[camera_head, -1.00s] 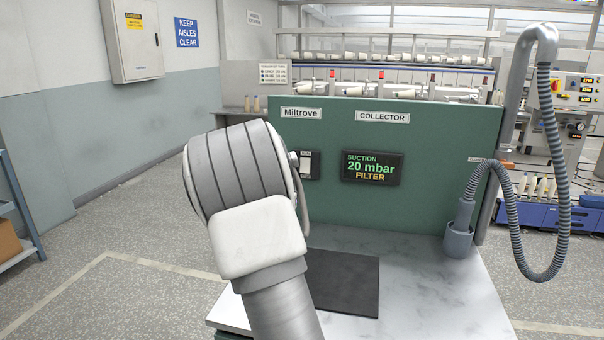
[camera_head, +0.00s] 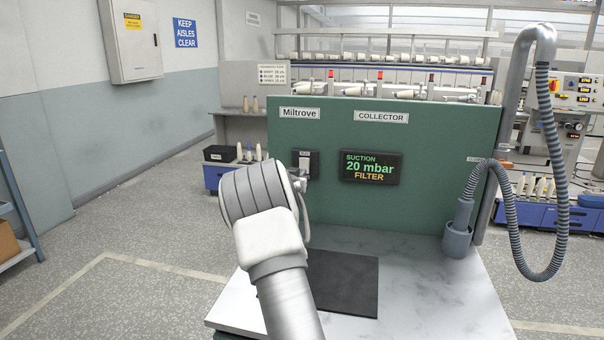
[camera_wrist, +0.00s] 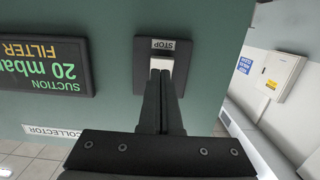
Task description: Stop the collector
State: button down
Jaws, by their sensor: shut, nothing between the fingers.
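The green collector panel (camera_head: 430,200) carries a dark switch plate (camera_head: 306,157) with a white rocker (camera_head: 304,164). In the wrist view, which is upside down, the plate's label (camera_wrist: 171,44) reads STOP and the rocker (camera_wrist: 164,62) shows beside it. My gripper (camera_wrist: 161,74) is shut and empty, its fingertips in front of the rocker and covering part of it. I cannot tell whether they touch it. In the head view my wrist hides most of the gripper. The display (camera_head: 370,168) reads SUCTION 20 mbar FILTER.
A grey hose (camera_head: 551,150) hangs from a metal pipe at the right and ends in a grey holder (camera_head: 458,240) on the white worktop (camera_head: 430,290). A dark mat (camera_head: 345,285) lies on the worktop, under my arm.

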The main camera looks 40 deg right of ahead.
aim_at(304, 165)
jog(key=shift+x, duration=0.9)
jog(key=shift+f, duration=0.1)
jog(key=h+b, duration=0.1)
jog(key=b, duration=0.2)
jog(key=shift+w+d+t, duration=0.1)
jog(key=shift+d+t, duration=0.1)
jog(key=shift+t, duration=0.1)
